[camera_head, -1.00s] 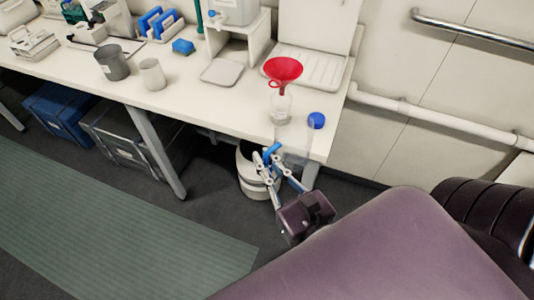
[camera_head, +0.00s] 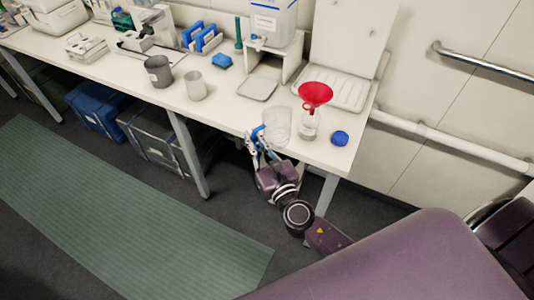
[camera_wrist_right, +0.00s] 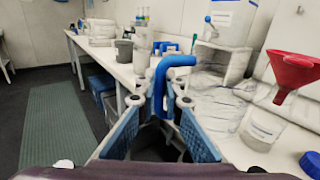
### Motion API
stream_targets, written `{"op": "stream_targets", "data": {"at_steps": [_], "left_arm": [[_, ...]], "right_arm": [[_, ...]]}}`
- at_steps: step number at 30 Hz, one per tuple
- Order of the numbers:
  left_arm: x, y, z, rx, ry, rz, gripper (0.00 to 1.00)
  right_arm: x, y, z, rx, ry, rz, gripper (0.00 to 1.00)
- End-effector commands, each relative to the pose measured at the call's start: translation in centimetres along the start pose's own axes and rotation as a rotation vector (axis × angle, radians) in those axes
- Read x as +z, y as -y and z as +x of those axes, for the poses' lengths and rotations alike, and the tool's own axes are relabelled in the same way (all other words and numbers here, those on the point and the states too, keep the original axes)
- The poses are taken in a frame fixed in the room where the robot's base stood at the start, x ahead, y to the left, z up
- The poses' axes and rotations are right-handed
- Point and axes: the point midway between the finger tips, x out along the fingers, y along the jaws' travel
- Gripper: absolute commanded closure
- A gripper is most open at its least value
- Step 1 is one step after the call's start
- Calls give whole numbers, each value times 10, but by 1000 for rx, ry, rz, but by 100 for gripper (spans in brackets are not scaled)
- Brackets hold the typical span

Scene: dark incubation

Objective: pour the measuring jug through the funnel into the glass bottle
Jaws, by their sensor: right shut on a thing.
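The measuring jug (camera_head: 280,125) is clear, with a blue handle (camera_wrist_right: 168,68). My right gripper (camera_head: 257,137) is shut on that handle, at the bench's front edge. The jug looks about upright, left of the bottle; I cannot tell its liquid level or whether it touches the bench. The glass bottle (camera_head: 309,129) stands on the bench with the red funnel (camera_head: 315,93) in its neck. In the right wrist view the funnel (camera_wrist_right: 292,72) and bottle (camera_wrist_right: 262,130) are at the right, beyond the see-through jug (camera_wrist_right: 212,105). My left gripper is not in view.
A blue cap (camera_head: 340,138) lies right of the bottle near the bench (camera_head: 232,113) edge. A grey plate (camera_head: 257,89), a dispenser on a stand (camera_head: 271,20) and a white tray (camera_head: 345,90) are behind. A grey cup (camera_head: 158,71) and a pale cup (camera_head: 196,86) stand left.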

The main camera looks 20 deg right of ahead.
Motion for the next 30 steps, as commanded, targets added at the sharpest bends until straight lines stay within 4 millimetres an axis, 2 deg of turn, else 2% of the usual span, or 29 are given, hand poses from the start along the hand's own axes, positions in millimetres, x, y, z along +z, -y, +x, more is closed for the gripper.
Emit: {"op": "stream_targets", "data": {"at_steps": [1,3,6,10,14,19,30], "left_arm": [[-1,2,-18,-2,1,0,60],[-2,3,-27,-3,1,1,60],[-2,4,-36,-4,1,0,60],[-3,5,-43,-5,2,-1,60],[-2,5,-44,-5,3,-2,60],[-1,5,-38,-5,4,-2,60],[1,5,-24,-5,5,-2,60]], "right_arm": [[17,1,21,0,5,2,100],[24,0,43,2,4,9,100],[31,0,69,6,0,16,100],[38,-1,90,11,-3,25,100],[40,-1,98,12,-2,33,100],[44,0,98,12,12,69,100],[69,3,96,12,71,218,100]]}}
